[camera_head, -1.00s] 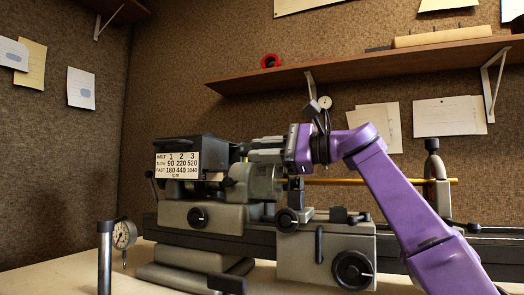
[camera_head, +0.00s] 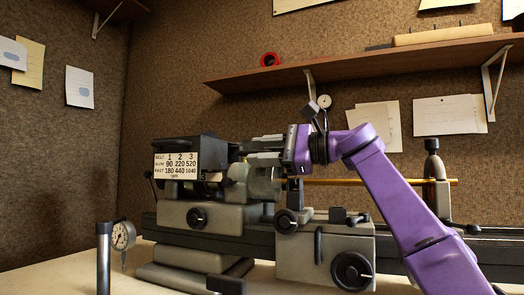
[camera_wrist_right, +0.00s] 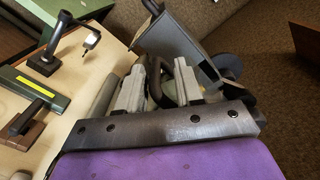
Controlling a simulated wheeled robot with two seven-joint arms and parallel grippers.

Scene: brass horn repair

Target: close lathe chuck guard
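The grey lathe headstock (camera_head: 185,160) with its speed plate stands left of centre in the head view. The round grey chuck area (camera_head: 240,185) is at its right side, partly covered by my right gripper (camera_head: 255,152). The gripper reaches in from the right, its grey fingers pointing left at the top of the chuck area. In the right wrist view, the fingers (camera_wrist_right: 158,82) stand apart with a dark curved bar (camera_wrist_right: 155,90) between them. I cannot tell whether they touch it, or clearly make out the chuck guard. My left gripper is out of view.
The carriage (camera_head: 325,250) with its handwheels and the long bed lie below my right arm. A dial gauge (camera_head: 123,236) on a post stands at front left. A wooden shelf (camera_head: 370,68) runs along the wall above.

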